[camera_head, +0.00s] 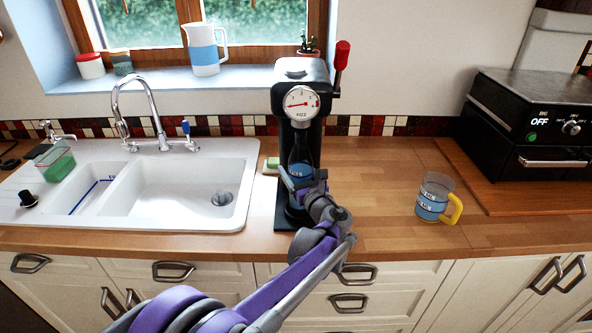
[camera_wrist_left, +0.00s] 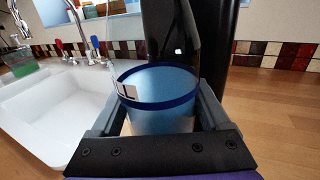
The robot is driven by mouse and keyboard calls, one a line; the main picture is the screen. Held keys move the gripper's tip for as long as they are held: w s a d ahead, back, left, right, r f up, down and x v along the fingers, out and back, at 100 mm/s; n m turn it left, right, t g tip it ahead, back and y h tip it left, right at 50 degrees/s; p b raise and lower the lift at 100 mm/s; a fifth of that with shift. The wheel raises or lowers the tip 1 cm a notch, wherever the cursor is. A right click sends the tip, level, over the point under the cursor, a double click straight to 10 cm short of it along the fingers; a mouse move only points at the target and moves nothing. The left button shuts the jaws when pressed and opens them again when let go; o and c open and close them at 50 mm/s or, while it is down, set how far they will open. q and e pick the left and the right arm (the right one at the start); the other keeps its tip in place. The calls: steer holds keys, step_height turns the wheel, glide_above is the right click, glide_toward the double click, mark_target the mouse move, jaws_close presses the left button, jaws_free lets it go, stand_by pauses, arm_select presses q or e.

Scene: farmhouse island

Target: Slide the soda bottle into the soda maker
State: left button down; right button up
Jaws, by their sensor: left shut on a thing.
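The black soda maker (camera_head: 301,72) stands on the wooden counter right of the sink, with a round gauge on its front and a red-tipped lever at its right. The soda bottle (camera_head: 301,170), clear with a blue band, is upright in front of the machine's column, below its head. My left gripper (camera_head: 305,186) is shut around the bottle's lower part. In the left wrist view the bottle (camera_wrist_left: 155,90) sits between the two fingers, with the black column (camera_wrist_left: 215,40) close behind it. Whether the bottle's neck meets the machine's head cannot be told. My right gripper is not in view.
A clear mug (camera_head: 433,198) with a blue band and yellow handle stands on the counter to the right. The white sink (camera_head: 180,190) and its tap are at the left. A black oven (camera_head: 528,125) is at the far right. The counter between machine and mug is clear.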

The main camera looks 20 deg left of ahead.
arm_select(q)
steer(key=shift+f+b, duration=0.5)
steer(key=shift+f, duration=0.4)
jaws_free()
steer(key=shift+s, duration=0.1)
stand_by(0.3)
steer(key=b+v, duration=0.1)
steer(key=v, duration=1.3)
stand_by(0.3)
steer(key=shift+a, duration=0.15)
stand_by(0.4)
